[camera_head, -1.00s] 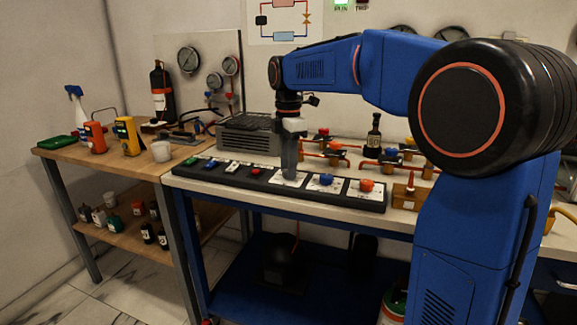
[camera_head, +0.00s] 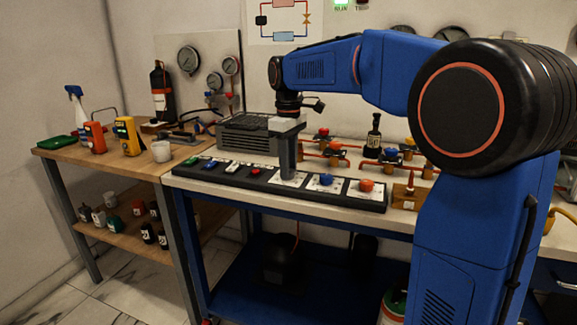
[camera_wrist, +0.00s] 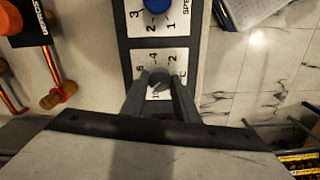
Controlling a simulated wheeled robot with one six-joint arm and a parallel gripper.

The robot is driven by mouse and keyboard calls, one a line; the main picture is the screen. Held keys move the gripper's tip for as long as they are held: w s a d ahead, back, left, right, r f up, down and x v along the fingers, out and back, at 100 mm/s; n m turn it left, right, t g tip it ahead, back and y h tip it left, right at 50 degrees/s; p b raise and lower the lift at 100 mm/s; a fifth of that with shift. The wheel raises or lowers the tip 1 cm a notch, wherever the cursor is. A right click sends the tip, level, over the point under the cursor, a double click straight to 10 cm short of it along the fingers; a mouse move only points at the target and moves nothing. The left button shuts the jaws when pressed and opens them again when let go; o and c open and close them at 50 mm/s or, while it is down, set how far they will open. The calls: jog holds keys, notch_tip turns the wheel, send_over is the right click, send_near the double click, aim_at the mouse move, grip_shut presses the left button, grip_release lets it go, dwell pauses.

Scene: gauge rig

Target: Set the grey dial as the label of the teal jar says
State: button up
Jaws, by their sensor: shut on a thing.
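The grey dial (camera_wrist: 158,77) is between my two fingertips in the wrist view, over a white scale plate where 2, 4, 6 and a C can be made out. My gripper (camera_wrist: 159,90) is shut on it from above; the fingers hide part of the plate, and the pointer is not clear. In the head view my gripper (camera_head: 288,174) reaches down to the black panel and hides the dial. A small teal-green jar (camera_head: 110,199) stands among several jars on the lower shelf of the wooden table; its label is too small to read.
The blue dial (camera_head: 326,180) and orange dial (camera_head: 366,185) sit to the right on the same panel (camera_head: 220,180). Coloured push buttons lie to the left. Brass valves on red pipes (camera_head: 322,150) and a dark bottle (camera_head: 374,137) stand behind.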

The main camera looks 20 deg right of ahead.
jog(key=m, duration=1.3)
jog(key=shift+m, duration=0.4)
jog(key=m, duration=0.9)
dwell(0.3)
jog(key=o, duration=1.1)
jog(key=shift+c, duration=0.2)
jog(key=shift+r, duration=0.1)
